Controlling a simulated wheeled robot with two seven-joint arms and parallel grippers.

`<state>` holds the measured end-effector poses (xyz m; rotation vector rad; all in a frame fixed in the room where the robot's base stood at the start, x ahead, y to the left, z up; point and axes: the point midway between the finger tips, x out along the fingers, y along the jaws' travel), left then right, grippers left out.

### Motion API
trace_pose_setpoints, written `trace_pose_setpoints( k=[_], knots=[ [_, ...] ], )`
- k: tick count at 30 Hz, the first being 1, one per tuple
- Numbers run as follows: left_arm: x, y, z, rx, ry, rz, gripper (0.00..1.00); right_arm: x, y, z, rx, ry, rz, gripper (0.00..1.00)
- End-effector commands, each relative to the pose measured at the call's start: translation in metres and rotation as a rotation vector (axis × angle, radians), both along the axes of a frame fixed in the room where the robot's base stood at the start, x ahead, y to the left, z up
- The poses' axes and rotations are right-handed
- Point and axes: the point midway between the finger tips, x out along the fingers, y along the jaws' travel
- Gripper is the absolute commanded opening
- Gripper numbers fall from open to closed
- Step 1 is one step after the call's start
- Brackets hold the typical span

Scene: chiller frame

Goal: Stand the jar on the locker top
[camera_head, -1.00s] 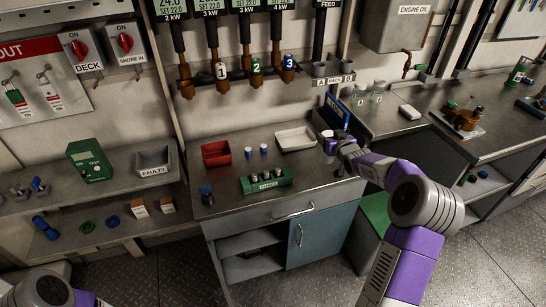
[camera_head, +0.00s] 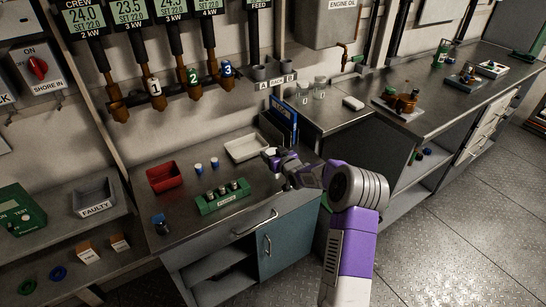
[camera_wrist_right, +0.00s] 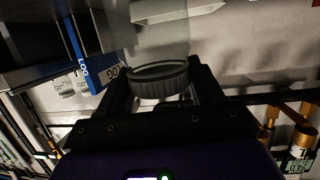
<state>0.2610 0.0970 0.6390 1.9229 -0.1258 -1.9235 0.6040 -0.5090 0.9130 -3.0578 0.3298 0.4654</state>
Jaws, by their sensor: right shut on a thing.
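My right gripper (camera_head: 273,157) is over the back right of the steel worktop (camera_head: 222,228), just right of the white tray (camera_head: 228,152). In the right wrist view (camera_wrist_right: 160,95) its fingers are shut on a jar, around the ribbed dark lid (camera_wrist_right: 160,80). The clear body of the jar (camera_wrist_right: 158,42) extends away from the gripper. In the head view the jar is mostly hidden by the gripper. I cannot tell whether its base touches anything. The worktop tops a cabinet with a blue-grey door (camera_head: 285,245); which surface is the locker top is not marked. My left gripper is out of view.
A red bin (camera_head: 164,178), small blue-and-white bottles (camera_head: 199,168) and a green rack (camera_head: 222,198) stand on the worktop. Blue binders (camera_head: 283,122) stand upright behind the gripper. Clear jars (camera_head: 303,93) stand on the right-hand counter (camera_head: 345,118). The worktop's front right is clear.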

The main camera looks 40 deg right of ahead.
Motion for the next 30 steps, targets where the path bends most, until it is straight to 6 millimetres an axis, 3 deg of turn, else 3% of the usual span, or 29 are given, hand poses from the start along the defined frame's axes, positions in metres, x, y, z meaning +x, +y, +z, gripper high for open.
trace_pose_setpoints(
  k=[11, 12, 17, 30],
  knots=[
    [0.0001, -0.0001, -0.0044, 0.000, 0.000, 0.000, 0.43, 0.0002, -0.0002, -0.0050, -0.002, -0.003, -0.001, 0.21],
    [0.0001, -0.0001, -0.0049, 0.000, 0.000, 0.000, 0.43, 0.0000, -0.0003, -0.0058, -0.002, -0.002, -0.001, 0.67],
    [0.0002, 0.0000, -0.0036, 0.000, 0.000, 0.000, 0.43, 0.0000, -0.0003, -0.0044, -0.002, -0.002, -0.001, 0.91],
    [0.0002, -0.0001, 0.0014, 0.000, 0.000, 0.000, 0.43, -0.0050, 0.0004, 0.0016, -0.001, -0.001, -0.001, 0.91]
  ],
)
